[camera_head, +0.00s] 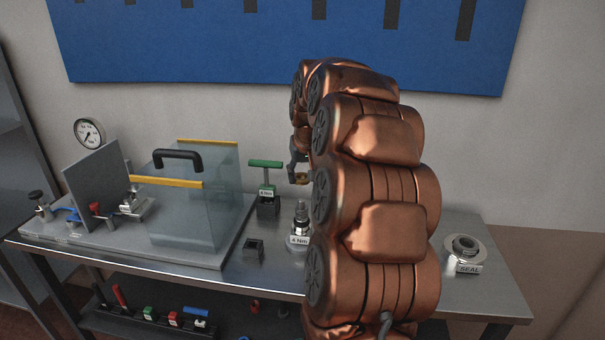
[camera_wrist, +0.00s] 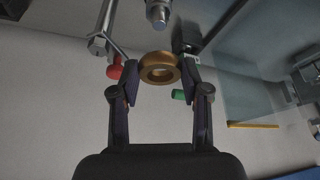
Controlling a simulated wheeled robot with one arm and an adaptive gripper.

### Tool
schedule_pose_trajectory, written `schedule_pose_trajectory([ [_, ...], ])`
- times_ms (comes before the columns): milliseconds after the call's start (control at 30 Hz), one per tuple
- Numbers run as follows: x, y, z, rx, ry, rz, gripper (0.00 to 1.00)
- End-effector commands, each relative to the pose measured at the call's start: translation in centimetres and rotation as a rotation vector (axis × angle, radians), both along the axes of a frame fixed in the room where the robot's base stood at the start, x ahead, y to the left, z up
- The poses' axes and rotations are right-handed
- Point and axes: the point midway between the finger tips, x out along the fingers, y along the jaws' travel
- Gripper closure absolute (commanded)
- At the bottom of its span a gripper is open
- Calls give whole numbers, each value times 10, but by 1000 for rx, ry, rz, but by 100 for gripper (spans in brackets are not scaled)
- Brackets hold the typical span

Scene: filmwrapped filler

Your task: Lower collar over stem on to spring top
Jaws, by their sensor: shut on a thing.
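My gripper (camera_head: 299,172) is shut on a brass-coloured collar (camera_head: 302,179), a ring with a central hole. In the wrist view the collar (camera_wrist: 152,78) sits between the two dark fingertips. In the head view it hangs above the upright metal stem (camera_head: 301,207), whose labelled base (camera_head: 299,239) stands on the bench. In the wrist view the stem's tip (camera_wrist: 158,20) shows beyond the collar, with a visible gap. The collar is not around the stem. The spring is too small to make out clearly, and my arm hides the area to the right.
A green T-handled tool (camera_head: 265,164) stands in a block just left of the stem. A clear guard (camera_head: 190,215) with yellow edges is further left. A ring labelled SEAL (camera_head: 462,246) is at the right end of the steel bench (camera_head: 500,293).

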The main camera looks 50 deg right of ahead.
Motion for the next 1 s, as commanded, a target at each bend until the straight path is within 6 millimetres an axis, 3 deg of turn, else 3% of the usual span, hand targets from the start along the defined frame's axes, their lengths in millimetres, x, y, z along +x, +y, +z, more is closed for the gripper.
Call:
schedule_pose_trajectory([
  [500, 0, 0, -42, 0, 0, 0, 92],
  [1000, 0, 0, -46, -1, -1, 0, 92],
])
